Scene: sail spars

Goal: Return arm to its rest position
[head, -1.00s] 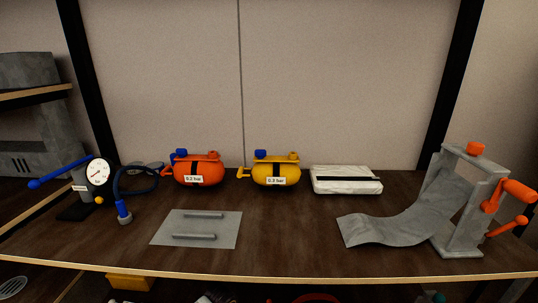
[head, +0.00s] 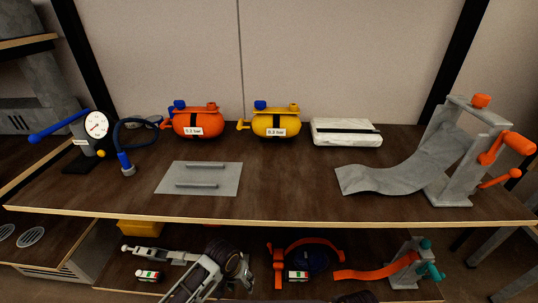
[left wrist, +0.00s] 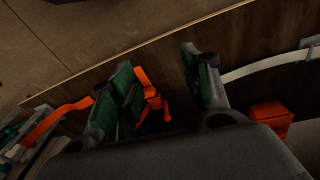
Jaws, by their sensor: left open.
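My left arm (head: 200,277) comes up from the bottom edge of the head view, in front of the lower shelf. My left gripper (head: 240,273) is at its dark far end, low over that shelf, small and partly hidden by the arm. In the left wrist view my left gripper (left wrist: 160,98) has its green-padded fingers apart, and nothing is held between them. Orange parts show beyond the gap between the fingers. My right gripper is not in view.
The upper shelf (head: 290,205) overhangs the lower one. It carries a gauge pump (head: 97,125), an orange tank (head: 198,122), a yellow tank (head: 276,124) and a grey winch stand (head: 450,165). Below are an orange strap (head: 375,273) and a teal-handled stand (head: 408,262).

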